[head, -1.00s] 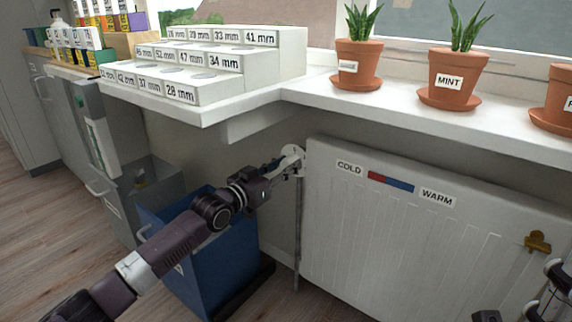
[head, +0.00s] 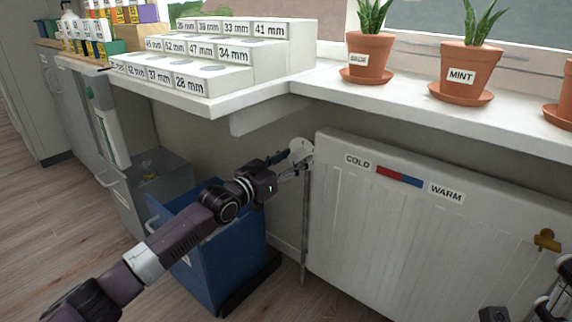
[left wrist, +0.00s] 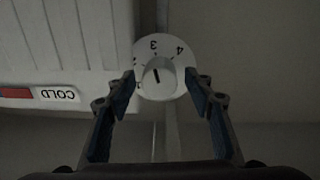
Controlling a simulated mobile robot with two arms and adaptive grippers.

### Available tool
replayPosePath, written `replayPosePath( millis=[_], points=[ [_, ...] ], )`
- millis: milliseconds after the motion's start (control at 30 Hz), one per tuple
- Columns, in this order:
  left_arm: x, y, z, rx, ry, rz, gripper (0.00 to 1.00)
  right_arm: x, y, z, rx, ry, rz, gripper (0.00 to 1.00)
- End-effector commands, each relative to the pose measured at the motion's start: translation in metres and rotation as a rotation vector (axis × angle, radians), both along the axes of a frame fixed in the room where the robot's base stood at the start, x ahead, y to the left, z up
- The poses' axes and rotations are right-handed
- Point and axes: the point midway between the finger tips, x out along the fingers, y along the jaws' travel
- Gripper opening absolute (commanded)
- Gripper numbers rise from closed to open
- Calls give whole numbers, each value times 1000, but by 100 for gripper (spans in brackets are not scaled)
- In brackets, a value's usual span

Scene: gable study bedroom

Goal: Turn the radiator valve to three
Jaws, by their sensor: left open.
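The radiator valve (left wrist: 160,78) is a round white dial with a knob in its middle. In the left wrist view the numerals 2, 3 and 4 show on its rim. A short black line on the knob stands nearly upright in the picture, roughly in line with the 3. My left gripper (left wrist: 162,84) is open, one finger on each side of the dial; I cannot tell whether they touch it. In the head view the left gripper (head: 294,166) is at the radiator's upper left corner and partly covers the valve (head: 301,149). Dark parts of my right arm show at the lower right edge.
The white radiator (head: 400,240) carries COLD and WARM labels (head: 400,176) and a brass clip (head: 546,240). The sill (head: 400,103) above holds potted plants (head: 467,72) and a stepped white block (head: 245,70). A blue bin (head: 215,255) stands under my left arm.

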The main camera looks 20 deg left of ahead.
Motion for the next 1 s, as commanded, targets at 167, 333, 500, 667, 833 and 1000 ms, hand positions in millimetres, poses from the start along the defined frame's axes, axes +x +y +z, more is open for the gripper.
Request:
replayPosePath(
  millis=[167, 333, 500, 667, 833, 1000],
  points=[
    [-19, 8, -2, 1, 3, 0, 48, 0, 0, 0, -2, 0, 0, 25],
    [-49, 20, -3, 3, 4, 1, 48, 0, 1, 0, -3, 0, 1, 25],
    [-78, 31, -3, 4, 4, 1, 48, 0, 1, -1, -4, 0, 1, 25],
    [-97, 39, -3, 3, 4, 1, 48, 0, 1, -1, -4, 1, 1, 25],
    [-108, 43, -2, 1, 3, 1, 48, 0, 1, -1, -4, 1, 1, 25],
    [-110, 44, -1, 1, 2, 1, 48, 0, 1, -1, -4, 0, 1, 25]
  ],
)
